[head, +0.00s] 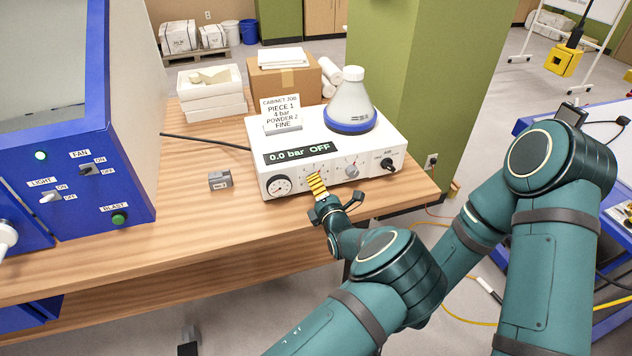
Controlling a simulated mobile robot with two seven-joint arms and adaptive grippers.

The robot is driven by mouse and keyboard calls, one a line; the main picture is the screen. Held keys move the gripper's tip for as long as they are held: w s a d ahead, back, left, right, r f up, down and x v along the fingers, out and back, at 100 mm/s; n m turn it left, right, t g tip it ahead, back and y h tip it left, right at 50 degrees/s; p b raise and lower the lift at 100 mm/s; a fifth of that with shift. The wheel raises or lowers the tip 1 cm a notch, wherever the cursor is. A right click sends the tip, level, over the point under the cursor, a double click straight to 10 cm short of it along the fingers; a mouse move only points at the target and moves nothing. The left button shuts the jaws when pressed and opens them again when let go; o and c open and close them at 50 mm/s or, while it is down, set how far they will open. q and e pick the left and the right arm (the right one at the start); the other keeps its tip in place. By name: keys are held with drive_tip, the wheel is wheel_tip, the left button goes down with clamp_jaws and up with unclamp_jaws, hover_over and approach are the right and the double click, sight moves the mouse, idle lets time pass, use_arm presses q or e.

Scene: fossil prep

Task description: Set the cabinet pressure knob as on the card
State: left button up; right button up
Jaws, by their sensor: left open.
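The white control unit (378,136) stands on the wooden table, and its display (298,153) reads "0.0 bar OFF". The card (281,112) on top reads "CABINET JOB, PIECE 1, 4 bar, POWDER 2, FINE". The front has a round gauge (279,186) at left, a grey knob (351,171) near the middle and a black knob (388,164) at right. My left gripper (336,196) is open in front of the panel, between gauge and grey knob. Its yellow ridged finger covers part of the panel's dial marks; any knob there is hidden. I cannot tell whether it touches the panel.
A white flask with a blue base (350,104) stands on the unit. A small grey block (220,180) lies left of it. The blue cabinet (100,130) with switches is at left. Boxes (284,80) stand behind. The table's front left is clear.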

use_arm(q)
drive_tip(key=shift+v, duration=2.1)
